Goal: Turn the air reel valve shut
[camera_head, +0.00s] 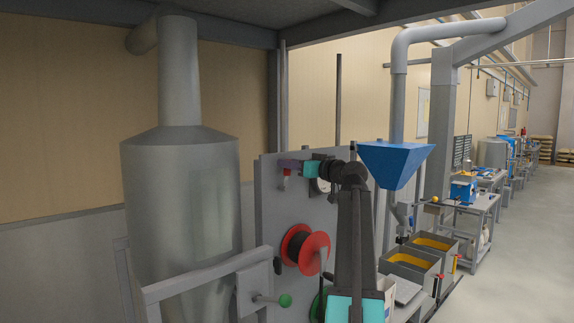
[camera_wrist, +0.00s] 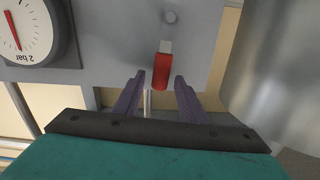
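The valve's red handle (camera_wrist: 161,71) shows in the wrist view on a grey panel, with a pale stub at its upper end. In the head view the small red handle (camera_head: 287,173) sits just under my gripper (camera_head: 289,163), above the red air reel (camera_head: 305,248). In the wrist view my gripper (camera_wrist: 160,77) is open, its two purple fingers apart. The handle's lower end lies between the fingertips in the picture. I cannot tell whether either finger touches it. The valve body is not clearly visible.
A round pressure gauge (camera_wrist: 28,30) is beside the handle on the panel. A large grey silo (camera_head: 180,205) stands left of the panel in the head view. A railing (camera_head: 205,275) and a green-knobbed lever (camera_head: 284,300) are in front. A blue hopper (camera_head: 394,164) is at right.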

